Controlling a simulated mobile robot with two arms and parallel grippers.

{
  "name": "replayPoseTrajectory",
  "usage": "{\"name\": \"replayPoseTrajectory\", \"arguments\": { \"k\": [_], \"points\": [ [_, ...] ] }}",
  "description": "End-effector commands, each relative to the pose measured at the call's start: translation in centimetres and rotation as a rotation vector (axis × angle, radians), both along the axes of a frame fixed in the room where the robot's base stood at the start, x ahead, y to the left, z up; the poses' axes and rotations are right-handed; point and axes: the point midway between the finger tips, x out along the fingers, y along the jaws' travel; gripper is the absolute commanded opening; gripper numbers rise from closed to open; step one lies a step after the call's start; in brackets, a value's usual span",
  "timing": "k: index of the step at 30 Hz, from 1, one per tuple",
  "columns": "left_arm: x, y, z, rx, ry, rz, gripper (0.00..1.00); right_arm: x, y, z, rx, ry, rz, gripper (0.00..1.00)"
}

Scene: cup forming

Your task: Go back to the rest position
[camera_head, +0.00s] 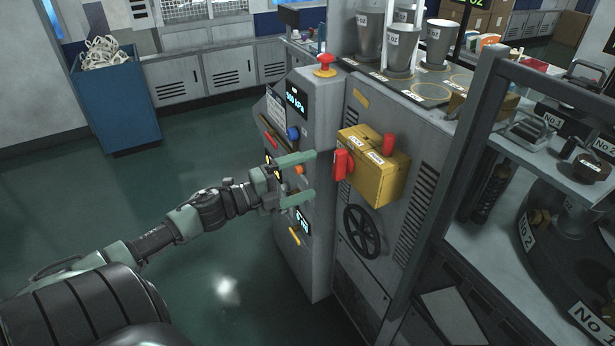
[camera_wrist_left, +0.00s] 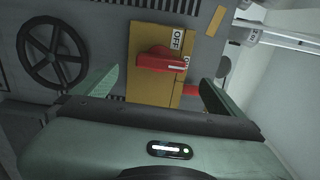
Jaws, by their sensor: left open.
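My left gripper (camera_head: 306,178) is open and empty in front of the grey machine (camera_head: 310,235). Its two green fingers point at a yellow switch box (camera_head: 375,178) on the machine's side. A red handle (camera_head: 341,164) sticks out from the box, just beyond the fingertips and apart from them as far as I can tell. In the left wrist view the red handle (camera_wrist_left: 162,61) lies across the yellow box (camera_wrist_left: 145,90), beside an "OFF" label, between the open fingers (camera_wrist_left: 158,92). My right gripper is not in view.
A black handwheel (camera_head: 361,231) is below the box. A red button (camera_head: 325,60) tops the machine. Metal cups (camera_head: 402,48) stand on the counter behind. A shelf frame (camera_head: 470,130) with parts is at right. A blue bin (camera_head: 112,105) is far left. The green floor at left is clear.

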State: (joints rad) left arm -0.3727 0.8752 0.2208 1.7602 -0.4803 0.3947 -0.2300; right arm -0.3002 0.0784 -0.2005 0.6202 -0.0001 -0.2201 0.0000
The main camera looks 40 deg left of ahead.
Motion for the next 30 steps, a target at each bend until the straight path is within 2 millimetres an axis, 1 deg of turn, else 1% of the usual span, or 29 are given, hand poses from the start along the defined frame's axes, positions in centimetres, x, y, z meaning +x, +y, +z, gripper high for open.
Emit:
{"name": "replayPoseTrajectory", "arguments": {
  "k": [10,12,14,17,18,20,21,22,23,24,26,27,29,30],
  "points": [
    [0.0,0.0,-0.1,-0.001,0.0,0.001,1.0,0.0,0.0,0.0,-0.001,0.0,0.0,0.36],
    [0.0,0.3,-0.6,-0.012,0.01,0.013,1.0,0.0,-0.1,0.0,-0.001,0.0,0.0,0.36],
    [0.0,1.1,-1.9,-0.038,0.033,0.043,1.0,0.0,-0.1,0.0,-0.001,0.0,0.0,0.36],
    [-0.3,3.3,-6.2,-0.124,0.108,0.137,1.0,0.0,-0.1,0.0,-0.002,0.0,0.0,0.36],
    [-0.6,4.3,-8.6,-0.168,0.15,0.187,1.0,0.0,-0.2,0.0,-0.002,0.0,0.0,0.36],
    [-1.4,5.7,-12.8,-0.24,0.22,0.27,1.0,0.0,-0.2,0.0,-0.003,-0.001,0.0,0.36],
    [-2.2,6.5,-15.7,-0.291,0.271,0.325,1.0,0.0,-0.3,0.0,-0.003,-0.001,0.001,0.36],
    [-2.9,6.9,-17.9,-0.325,0.307,0.366,1.0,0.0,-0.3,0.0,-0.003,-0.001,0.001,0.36],
    [-3.6,7.2,-20.1,-0.361,0.344,0.405,1.0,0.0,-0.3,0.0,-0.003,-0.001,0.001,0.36],
    [-4.8,7.5,-23.0,-0.403,0.393,0.457,1.0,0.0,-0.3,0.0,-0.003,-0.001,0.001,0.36],
    [-6.6,7.6,-27.2,-0.466,0.467,0.531,1.0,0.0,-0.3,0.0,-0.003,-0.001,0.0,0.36],
    [-8.0,7.5,-30.0,-0.506,0.518,0.579,1.0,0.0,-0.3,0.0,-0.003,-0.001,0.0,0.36],
    [-10.3,6.9,-34.0,-0.559,0.593,0.648,1.0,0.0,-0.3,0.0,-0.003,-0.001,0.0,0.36],
    [-11.9,6.3,-36.5,-0.595,0.642,0.693,1.0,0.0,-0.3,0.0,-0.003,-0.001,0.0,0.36]
  ]
}}
